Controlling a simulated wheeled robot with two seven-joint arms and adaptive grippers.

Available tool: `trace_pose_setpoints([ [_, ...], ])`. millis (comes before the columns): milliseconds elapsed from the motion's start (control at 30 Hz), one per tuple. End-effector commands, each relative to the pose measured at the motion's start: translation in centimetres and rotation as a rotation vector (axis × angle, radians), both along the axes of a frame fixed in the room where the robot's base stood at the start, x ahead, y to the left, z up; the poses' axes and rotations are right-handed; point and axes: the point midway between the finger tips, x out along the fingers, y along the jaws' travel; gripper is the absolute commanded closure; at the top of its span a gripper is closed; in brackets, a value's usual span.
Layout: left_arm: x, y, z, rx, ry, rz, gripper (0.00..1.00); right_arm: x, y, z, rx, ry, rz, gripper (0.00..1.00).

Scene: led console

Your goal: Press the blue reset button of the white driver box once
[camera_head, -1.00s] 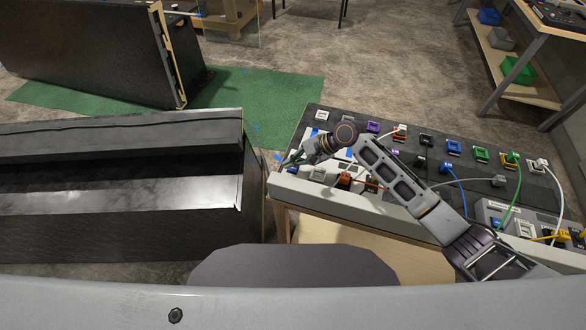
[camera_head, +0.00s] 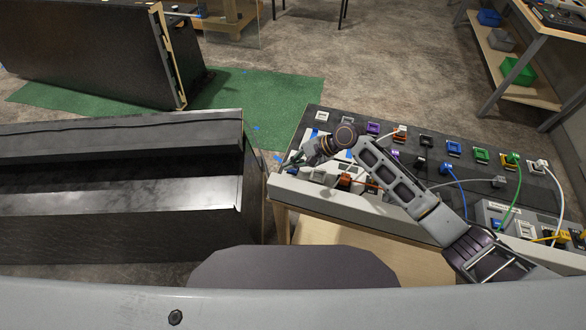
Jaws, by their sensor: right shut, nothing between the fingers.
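My right gripper (camera_head: 292,160) is over the left end of the dark console board (camera_head: 430,165), with its fingers shut and empty, pointing down and left. White parts, which may belong to the white driver box (camera_head: 309,134), show around and behind the gripper. My wrist hides much of that area. I cannot clearly make out the blue reset button, nor whether the fingertips touch anything. My left gripper is not in view.
The board carries several coloured connectors, including a blue one (camera_head: 454,148), and cables loop at the right. A grey ledge (camera_head: 335,199) runs along its front. A large black case (camera_head: 120,190) stands close by on the left.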

Motion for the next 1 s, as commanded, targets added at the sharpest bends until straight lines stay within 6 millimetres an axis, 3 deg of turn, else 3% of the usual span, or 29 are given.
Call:
trace_pose_setpoints([
  [1000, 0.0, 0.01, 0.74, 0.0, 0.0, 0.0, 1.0, -0.01, 0.01, -0.79, 0.001, 0.0, -0.001, 1.0],
])
